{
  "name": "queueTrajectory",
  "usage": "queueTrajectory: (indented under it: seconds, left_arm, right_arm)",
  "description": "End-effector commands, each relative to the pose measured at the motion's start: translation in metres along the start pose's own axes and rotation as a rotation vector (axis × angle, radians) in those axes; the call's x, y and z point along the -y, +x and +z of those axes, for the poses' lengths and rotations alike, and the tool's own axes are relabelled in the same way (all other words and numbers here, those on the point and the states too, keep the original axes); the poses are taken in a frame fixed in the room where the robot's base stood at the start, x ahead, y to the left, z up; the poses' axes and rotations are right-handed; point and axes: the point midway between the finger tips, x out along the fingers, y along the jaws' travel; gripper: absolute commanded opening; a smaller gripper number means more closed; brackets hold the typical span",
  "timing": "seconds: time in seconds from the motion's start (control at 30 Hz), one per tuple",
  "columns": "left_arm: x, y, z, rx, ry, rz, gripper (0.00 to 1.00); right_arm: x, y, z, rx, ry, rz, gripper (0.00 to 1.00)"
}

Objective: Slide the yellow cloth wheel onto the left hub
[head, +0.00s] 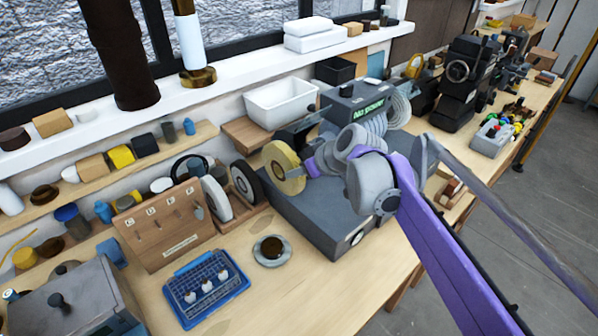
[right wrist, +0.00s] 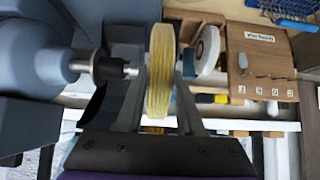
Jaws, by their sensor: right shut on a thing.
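The yellow cloth wheel (head: 284,168) stands upright at the left end of the grey machine (head: 318,222). My right gripper (head: 308,168) is shut on the wheel from the right. In the right wrist view the wheel (right wrist: 159,75) shows edge-on between the two fingers (right wrist: 163,115). In the head view the hub is hidden. My left gripper is out of view.
White and dark wheels (head: 217,199) stand in a rack left of the machine. A wooden hook board (head: 160,228), a blue tray (head: 208,288) and a small dish (head: 272,250) are on the bench. Bare bench (head: 345,290) lies in front of the machine.

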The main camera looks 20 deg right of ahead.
Motion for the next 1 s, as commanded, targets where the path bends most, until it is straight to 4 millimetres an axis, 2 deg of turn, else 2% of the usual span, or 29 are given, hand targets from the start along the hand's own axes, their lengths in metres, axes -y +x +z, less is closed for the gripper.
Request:
queueTrajectory:
  seconds: [1.0]
  left_arm:
    - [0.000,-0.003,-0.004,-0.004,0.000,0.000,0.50]
  right_arm:
    - [-0.012,0.000,0.001,0.000,0.001,0.000,0.00]
